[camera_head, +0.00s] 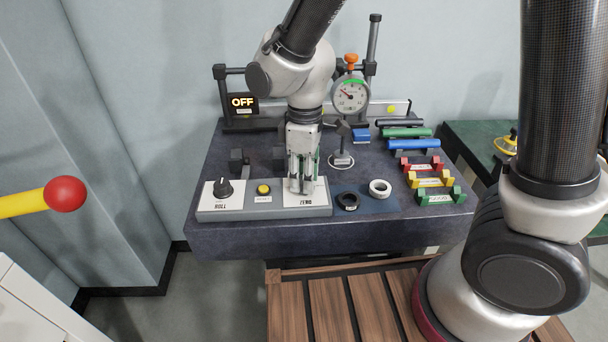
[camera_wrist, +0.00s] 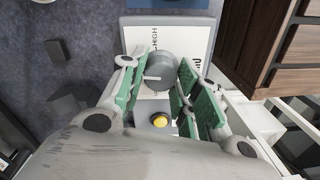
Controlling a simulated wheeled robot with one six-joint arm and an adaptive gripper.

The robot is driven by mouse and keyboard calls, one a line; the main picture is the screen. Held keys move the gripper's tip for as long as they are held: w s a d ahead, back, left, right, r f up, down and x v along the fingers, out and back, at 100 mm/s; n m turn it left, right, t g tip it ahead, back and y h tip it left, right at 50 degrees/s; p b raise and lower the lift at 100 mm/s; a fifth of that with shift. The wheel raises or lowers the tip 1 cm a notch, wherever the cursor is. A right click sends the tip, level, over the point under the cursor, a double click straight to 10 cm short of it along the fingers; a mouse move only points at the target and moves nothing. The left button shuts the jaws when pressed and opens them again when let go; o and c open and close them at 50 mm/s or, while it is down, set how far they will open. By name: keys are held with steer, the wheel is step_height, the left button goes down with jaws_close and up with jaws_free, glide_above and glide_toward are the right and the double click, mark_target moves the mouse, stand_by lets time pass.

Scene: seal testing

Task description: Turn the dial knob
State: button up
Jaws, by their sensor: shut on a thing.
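The dial knob (camera_wrist: 155,69) shows in the wrist view as a round grey knob with a white pointer line, on a white plate (camera_wrist: 141,38) with HIGH printed on it. My gripper (camera_wrist: 158,82) has one green-padded finger on each side of this knob and is shut on it. In the head view my gripper (camera_head: 302,182) points straight down at the right end of the grey control panel (camera_head: 262,212), hiding the knob there. A second, black knob (camera_head: 223,188) stands uncovered at the panel's left end.
A yellow button (camera_head: 264,188) sits between the knobs. A black ring (camera_head: 347,202) and a white ring (camera_head: 380,188) lie right of the panel. A dial gauge (camera_head: 350,95) and OFF display (camera_head: 242,103) stand behind. Coloured holders (camera_head: 428,180) line the right side.

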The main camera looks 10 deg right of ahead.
steer(key=m, duration=0.6)
steer(key=shift+m, duration=0.3)
stand_by(0.4)
steer(key=o, duration=1)
steer(key=shift+r, duration=0.1)
steer(key=r, duration=1.1)
steer(key=shift+w+d+r, duration=0.2)
steer(key=shift+d+r, duration=0.05)
steer(key=shift+r, duration=0.15)
